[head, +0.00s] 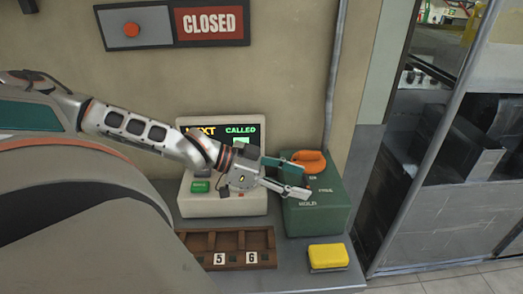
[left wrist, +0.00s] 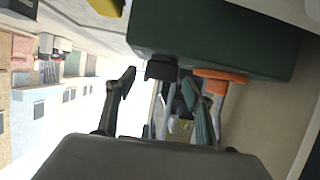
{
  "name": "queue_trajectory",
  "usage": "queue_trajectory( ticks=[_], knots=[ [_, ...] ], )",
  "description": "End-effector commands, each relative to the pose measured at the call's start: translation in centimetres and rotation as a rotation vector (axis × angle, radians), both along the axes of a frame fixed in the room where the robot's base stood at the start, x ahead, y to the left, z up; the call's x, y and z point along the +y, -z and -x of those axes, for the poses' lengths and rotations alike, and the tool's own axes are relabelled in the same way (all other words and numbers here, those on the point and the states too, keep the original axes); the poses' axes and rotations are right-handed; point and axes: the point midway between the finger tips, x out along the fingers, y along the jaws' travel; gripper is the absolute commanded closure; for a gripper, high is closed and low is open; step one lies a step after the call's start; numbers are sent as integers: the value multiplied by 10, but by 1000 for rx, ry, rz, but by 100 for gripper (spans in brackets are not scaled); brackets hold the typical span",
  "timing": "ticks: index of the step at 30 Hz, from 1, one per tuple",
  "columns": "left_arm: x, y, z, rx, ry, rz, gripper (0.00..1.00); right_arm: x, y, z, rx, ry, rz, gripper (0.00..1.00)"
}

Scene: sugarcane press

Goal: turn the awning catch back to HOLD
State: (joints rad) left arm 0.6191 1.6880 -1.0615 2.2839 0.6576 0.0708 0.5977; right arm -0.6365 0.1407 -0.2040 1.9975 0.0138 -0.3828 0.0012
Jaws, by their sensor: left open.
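The awning catch appears to be the orange knob (head: 310,162) on top of the green box (head: 325,212). The box top carries small white lettering; the word nearest the front seems to read HOLD, the others are too small to read surely. My left gripper (head: 303,179) is open and empty, its fingers reaching in from the left over the box top, beside the knob. In the left wrist view the green box (left wrist: 210,35) hangs at the top, with the orange part (left wrist: 221,76) close to the right finger. I cannot tell whether they touch. My right gripper is not in view.
A pale console (head: 240,206) with a NEXT/CALLED display stands left of the box, partly behind my arm. In front are a wooden tray (head: 252,241) with number tags and a yellow block (head: 328,257).

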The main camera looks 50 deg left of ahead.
Motion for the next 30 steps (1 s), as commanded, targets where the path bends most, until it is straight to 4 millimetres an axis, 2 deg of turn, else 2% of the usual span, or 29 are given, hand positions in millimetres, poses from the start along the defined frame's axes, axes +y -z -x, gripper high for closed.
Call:
queue_trajectory(
  ticks=[3, 15, 21, 30],
  knots=[
    [16, -8, 15, 2, -6, -7, 47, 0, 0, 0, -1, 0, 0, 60],
    [50, -28, 56, 5, -4, -5, 47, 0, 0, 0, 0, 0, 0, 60],
    [56, -33, 63, 5, -2, -4, 47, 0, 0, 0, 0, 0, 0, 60],
    [56, -33, 64, 5, -2, -2, 47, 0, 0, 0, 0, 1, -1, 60]
  ],
)
